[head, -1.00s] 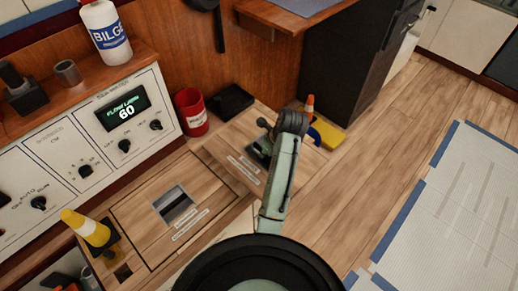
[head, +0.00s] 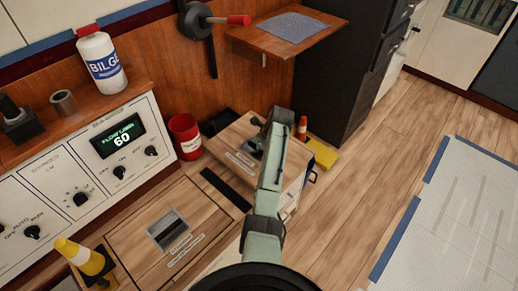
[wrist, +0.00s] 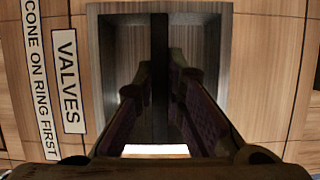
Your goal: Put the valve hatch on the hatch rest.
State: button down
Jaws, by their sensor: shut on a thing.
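The valve hatch (head: 233,136) is a light wooden panel with white label strips, raised above the wooden cabinet top. In the wrist view, the hatch (wrist: 262,110) shows a VALVES label, a CONE ON RING FIRST label and a square grey recess with a dark bar. My gripper (wrist: 160,95) is shut on this bar. In the head view my arm hides the gripper and part of the hatch. A wooden shelf with a grey-blue pad (head: 290,27) at the upper middle appears to be the hatch rest; it is empty.
A dark opening (head: 226,189) shows beside the raised hatch. Another closed hatch (head: 135,222) lies to the left. A yellow cone (head: 77,254), red cup (head: 185,137) and small orange cone (head: 302,127) stand nearby. A black cabinet (head: 345,70) stands right of the shelf. Open floor lies right.

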jog(key=shift+f, duration=0.9)
jog(key=shift+f, duration=0.15)
jog(key=c, duration=1.7)
grip_release()
jog(key=shift+f, duration=0.1)
jog(key=shift+o, duration=0.2)
jog(key=v, duration=1.2)
